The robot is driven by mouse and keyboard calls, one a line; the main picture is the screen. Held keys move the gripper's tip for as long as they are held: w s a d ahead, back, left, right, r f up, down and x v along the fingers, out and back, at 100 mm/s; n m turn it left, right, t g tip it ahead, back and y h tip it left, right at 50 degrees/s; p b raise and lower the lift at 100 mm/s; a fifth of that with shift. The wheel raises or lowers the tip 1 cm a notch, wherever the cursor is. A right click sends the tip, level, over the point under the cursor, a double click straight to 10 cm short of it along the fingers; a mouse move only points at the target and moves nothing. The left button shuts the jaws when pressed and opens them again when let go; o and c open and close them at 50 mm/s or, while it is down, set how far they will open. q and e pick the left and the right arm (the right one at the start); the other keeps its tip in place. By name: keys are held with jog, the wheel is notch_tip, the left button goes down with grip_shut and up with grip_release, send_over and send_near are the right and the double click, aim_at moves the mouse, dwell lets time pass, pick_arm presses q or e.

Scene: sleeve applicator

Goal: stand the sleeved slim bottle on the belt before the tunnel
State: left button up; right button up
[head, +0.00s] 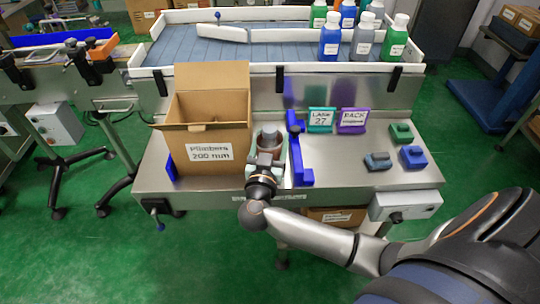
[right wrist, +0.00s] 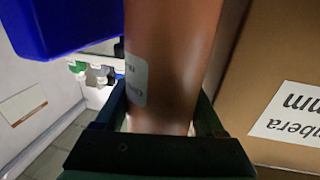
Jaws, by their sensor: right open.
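A slim bottle in a reddish-brown sleeve (head: 269,146) stands on the steel bench between the cardboard box and a blue upright fixture. Its grey top shows in the head view. In the right wrist view the sleeved bottle (right wrist: 172,60) is a large brown cylinder with a white label at its left side. My right gripper (head: 264,164) is at the bottle from the front. Its jaws (right wrist: 163,118) are open, one finger on each side of the sleeve; contact cannot be told. My left gripper is not in view.
The open cardboard box (head: 210,110) stands close left of the bottle. The blue fixture (head: 297,150) stands close right. Several capped bottles (head: 362,42) stand on the back tray (head: 190,50).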

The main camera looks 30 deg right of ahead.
grip_shut()
dwell(0.4)
jog(key=shift+r, duration=0.1)
